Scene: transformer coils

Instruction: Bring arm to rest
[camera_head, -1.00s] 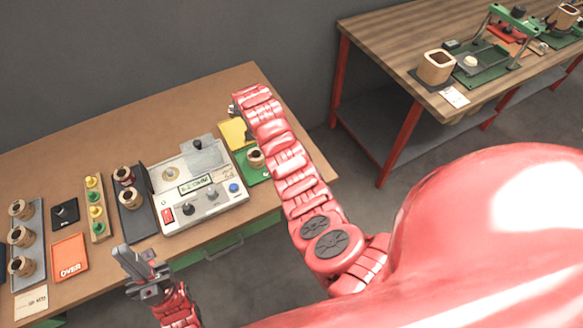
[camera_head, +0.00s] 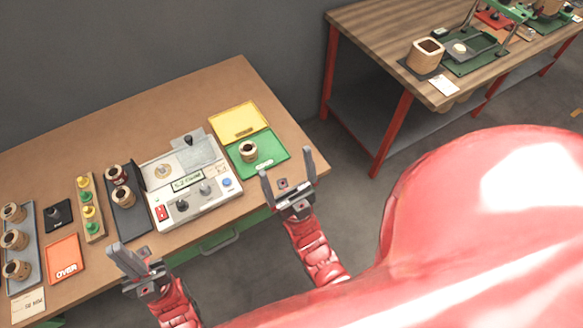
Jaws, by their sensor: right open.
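My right gripper (camera_head: 287,165) is open and empty, its two fingers pointing up, near the right front edge of the brown workbench (camera_head: 150,100). A green mat (camera_head: 268,155) with a coil (camera_head: 248,151) standing on it lies behind and left of this gripper, apart from it. My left gripper (camera_head: 128,258) is at the bench's front edge, in front of the dark tray. Its fingers overlap in this view, so I cannot tell how far apart they are. I see nothing held in it.
A grey test meter (camera_head: 215,198) stands mid-bench. Left of it are a dark tray (camera_head: 128,222) with coils, a strip with yellow and green knobs (camera_head: 90,229), an orange OVER tray (camera_head: 64,262) and a rack of coils (camera_head: 14,240). A yellow mat (camera_head: 238,119) adjoins the green one. A second table (camera_head: 385,50) stands at upper right.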

